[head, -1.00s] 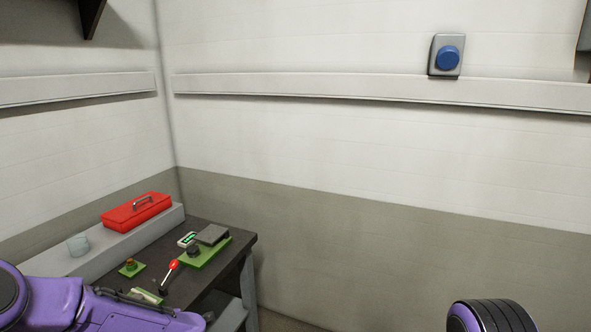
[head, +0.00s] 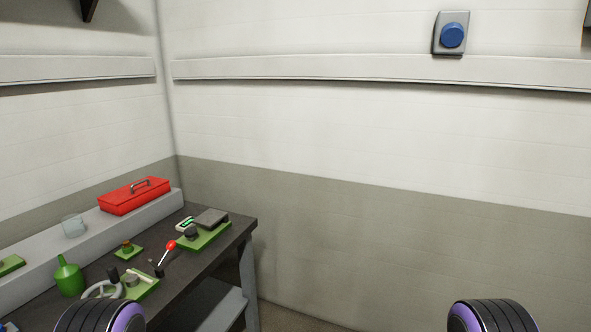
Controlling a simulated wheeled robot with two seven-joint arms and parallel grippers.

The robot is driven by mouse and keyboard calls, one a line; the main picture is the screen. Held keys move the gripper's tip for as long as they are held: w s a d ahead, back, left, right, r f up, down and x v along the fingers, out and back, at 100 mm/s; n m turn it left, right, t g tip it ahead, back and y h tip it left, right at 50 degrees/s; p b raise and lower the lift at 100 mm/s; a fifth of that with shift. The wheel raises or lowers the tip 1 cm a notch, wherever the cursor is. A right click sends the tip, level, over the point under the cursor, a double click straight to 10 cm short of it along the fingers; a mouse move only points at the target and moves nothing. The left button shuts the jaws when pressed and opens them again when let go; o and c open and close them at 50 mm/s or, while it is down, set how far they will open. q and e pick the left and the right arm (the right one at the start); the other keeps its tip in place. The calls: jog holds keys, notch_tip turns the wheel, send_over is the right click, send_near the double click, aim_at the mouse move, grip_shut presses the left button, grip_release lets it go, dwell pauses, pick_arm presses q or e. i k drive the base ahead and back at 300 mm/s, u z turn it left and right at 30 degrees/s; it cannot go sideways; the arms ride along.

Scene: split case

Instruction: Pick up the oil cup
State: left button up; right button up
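A green can with a round body and narrow spout (head: 68,277) stands upright on the dark workbench (head: 210,262) at the lower left; it looks like the oil cup. A clear glass cup (head: 73,226) stands on the grey ledge (head: 35,266) behind it; I cannot tell whether it holds anything. Neither of my grippers is in view. Only purple and black parts of my arms show at the bottom edge, one below the green can and one at the right.
A grey handwheel (head: 103,291), a green-based block (head: 140,284), a red-knobbed lever (head: 170,246) and a green-based device (head: 205,235) crowd the bench right of the can. A red toolbox (head: 133,197) sits on the ledge. A blue wall button (head: 452,35) is at upper right.

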aim_at(73, 225)
jog(key=z, duration=0.05)
jog(key=k, duration=0.1)
jog(key=u, duration=0.85)
jog(key=i, duration=0.5)
jog(key=z, duration=0.05)
